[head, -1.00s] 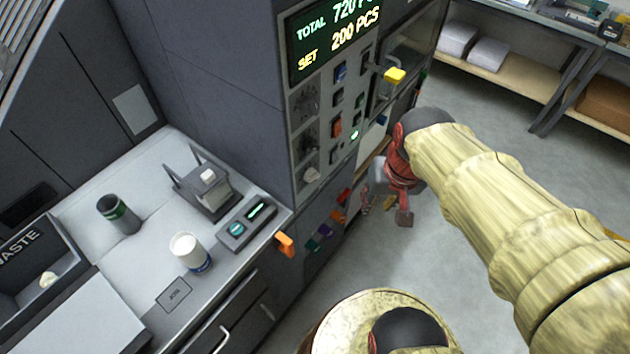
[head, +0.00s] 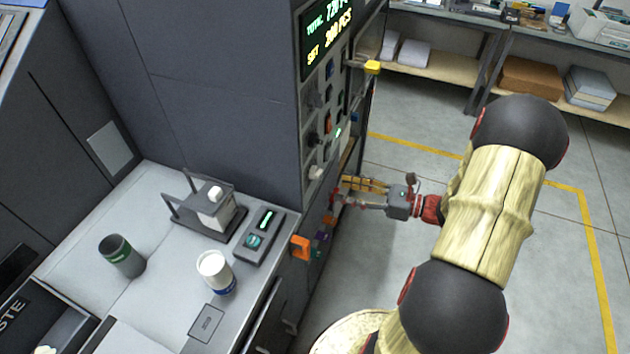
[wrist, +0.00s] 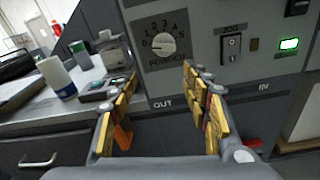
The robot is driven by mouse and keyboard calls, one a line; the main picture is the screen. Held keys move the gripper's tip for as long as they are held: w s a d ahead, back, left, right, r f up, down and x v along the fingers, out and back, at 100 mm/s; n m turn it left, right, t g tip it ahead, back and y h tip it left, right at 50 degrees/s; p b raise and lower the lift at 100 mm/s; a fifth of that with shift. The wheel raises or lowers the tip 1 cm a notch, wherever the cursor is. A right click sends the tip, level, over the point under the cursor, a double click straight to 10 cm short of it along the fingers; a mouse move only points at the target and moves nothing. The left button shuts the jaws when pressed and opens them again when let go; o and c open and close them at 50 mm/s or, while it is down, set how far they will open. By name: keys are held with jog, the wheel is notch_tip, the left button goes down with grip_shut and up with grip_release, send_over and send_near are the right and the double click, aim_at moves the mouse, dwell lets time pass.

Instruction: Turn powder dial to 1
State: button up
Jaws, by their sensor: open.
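The powder dial (wrist: 163,44) is a pale round knob on the grey machine panel in the wrist view. Numbers ring it, and the label under it seems to read POWDER. Its pointer setting is too small to read surely. In the head view the pale knob (head: 316,172) is low on the panel, seen edge-on. My gripper (wrist: 158,85) is open and empty, its yellow-padded fingers apart. The dial shows above and between the fingertips, with no contact visible. In the head view my gripper (head: 342,192) is in front of the machine's lower panel, pointing left.
A JOG switch (wrist: 231,46) and a lit green display (wrist: 289,44) are right of the dial. An orange part (head: 300,247) juts from the machine edge. The counter at left holds a white cup (head: 214,270) and a dark canister (head: 121,257). Open floor lies right.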

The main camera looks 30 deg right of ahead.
aim_at(321, 174)
jog(key=shift+m+t, duration=0.5)
jog(key=shift+m, duration=0.1)
jog(key=shift+w+a+r+b, duration=0.35)
jog(key=shift+w+a, duration=0.3)
jog(key=shift+w, duration=0.5)
jog(key=shift+w+a+r+b, duration=0.2)
jog(key=shift+w+a+r, duration=0.2)
jog(key=shift+w+a, duration=0.55)
jog(key=shift+w+a+r+b, duration=0.3)
jog(key=shift+w+a+r, duration=0.1)
jog(key=shift+w, duration=0.95)
jog(key=shift+c, duration=0.2)
jog(key=c, duration=1.1)
jog(key=shift+r+p, duration=0.1)
jog(key=shift+p, duration=0.4)
